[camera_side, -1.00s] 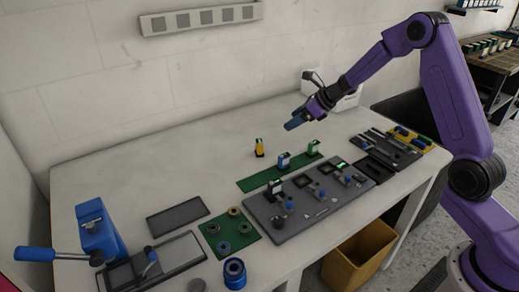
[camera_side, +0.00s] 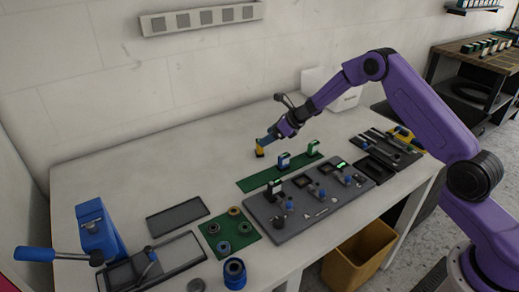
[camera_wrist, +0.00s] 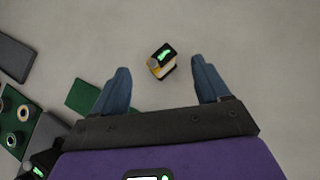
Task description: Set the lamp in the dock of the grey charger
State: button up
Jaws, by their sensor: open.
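A yellow lamp (camera_side: 259,152) with a dark top stands alone on the white table, behind the green strip. In the wrist view the yellow lamp (camera_wrist: 163,62), with a lit green mark on its black top, lies between the fingertips, with gaps on both sides. My gripper (camera_side: 268,141) is open, its blue fingers low at the lamp; contact cannot be told. A grey board (camera_side: 290,226) in front carries several stations with blue knobs and small displays. One station (camera_side: 302,181) looks empty; which one is the grey charger's dock I cannot tell.
A green mat with rings (camera_side: 222,245), a grey tray (camera_side: 177,217) and a blue press (camera_side: 98,232) are at left. The table's back left is clear.

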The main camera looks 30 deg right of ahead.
aim_at(264, 154)
jog(key=x, duration=0.3)
jog(key=shift+s+a+f, duration=0.1)
jog(key=shift+f, duration=0.15)
jog(key=shift+x, duration=0.85)
jog(key=c, duration=1.2)
jog(key=shift+r, duration=0.1)
jog(key=shift+r, duration=0.1)
